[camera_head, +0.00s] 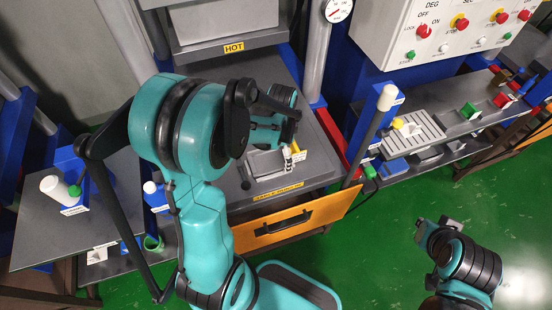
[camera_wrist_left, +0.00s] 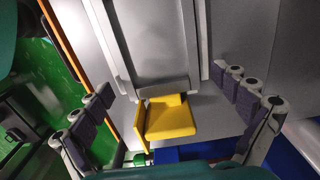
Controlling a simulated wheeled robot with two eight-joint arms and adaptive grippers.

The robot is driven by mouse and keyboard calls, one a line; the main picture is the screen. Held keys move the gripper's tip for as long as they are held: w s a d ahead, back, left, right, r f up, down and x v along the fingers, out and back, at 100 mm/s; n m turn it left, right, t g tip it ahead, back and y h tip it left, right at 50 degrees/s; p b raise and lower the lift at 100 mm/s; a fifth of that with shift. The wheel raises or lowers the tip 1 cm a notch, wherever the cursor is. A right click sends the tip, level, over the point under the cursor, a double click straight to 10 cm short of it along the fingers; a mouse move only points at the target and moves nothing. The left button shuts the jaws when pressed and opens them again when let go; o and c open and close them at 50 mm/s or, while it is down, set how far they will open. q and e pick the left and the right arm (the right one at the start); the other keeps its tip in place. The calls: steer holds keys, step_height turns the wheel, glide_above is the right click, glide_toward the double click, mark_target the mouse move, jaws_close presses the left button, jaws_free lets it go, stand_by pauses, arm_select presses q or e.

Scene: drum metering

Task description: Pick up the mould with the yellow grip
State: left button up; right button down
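The mould (camera_wrist_left: 155,50) is a flat grey plate with a yellow grip (camera_wrist_left: 168,117) at its near end. In the head view the mould (camera_head: 264,164) lies on the dark platen under the HOT sign, partly hidden by my left arm. My left gripper (camera_wrist_left: 163,84) is open, with its fingers spread on either side of the yellow grip and apart from it.
An orange-fronted drawer (camera_head: 290,226) is below the platen. A side shelf (camera_head: 440,122) at right holds a ribbed grey tray and small coloured blocks. A pale-topped post (camera_head: 386,98) stands between platen and shelf. A left side table (camera_head: 40,225) carries a white cylinder (camera_head: 54,187).

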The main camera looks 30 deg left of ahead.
arm_select(q)
steer(key=c, duration=1.4)
